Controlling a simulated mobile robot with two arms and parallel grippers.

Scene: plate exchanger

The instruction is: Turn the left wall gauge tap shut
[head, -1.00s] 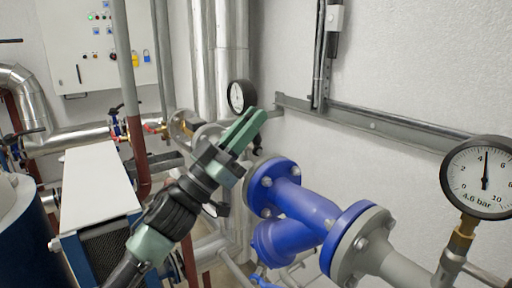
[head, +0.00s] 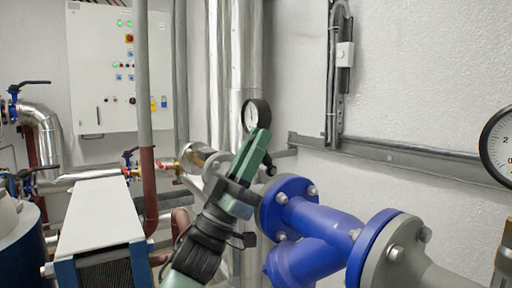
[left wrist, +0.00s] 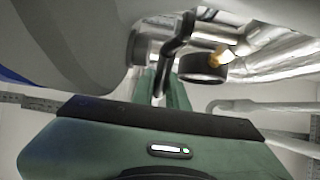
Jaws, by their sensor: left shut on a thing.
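The left wall gauge (head: 257,115) is a small round white dial with a black rim, on the pipework by the back wall. My left gripper (head: 260,142), green with a dark wrist, reaches up just below and in front of it. A black knob-like piece (head: 270,164) shows right of the fingers. In the left wrist view, the black tap lever (left wrist: 176,40) runs down between the green fingers (left wrist: 163,88), which are shut on it. A short dark round body with a brass fitting (left wrist: 203,66) is beside the lever. The fingers hide most of the tap in the head view.
A blue flanged valve body (head: 310,222) stands close right of my left gripper. A second gauge (head: 498,145) is cut by the right edge. A white-topped unit (head: 100,215) and a red-brown pipe (head: 150,190) stand to the left.

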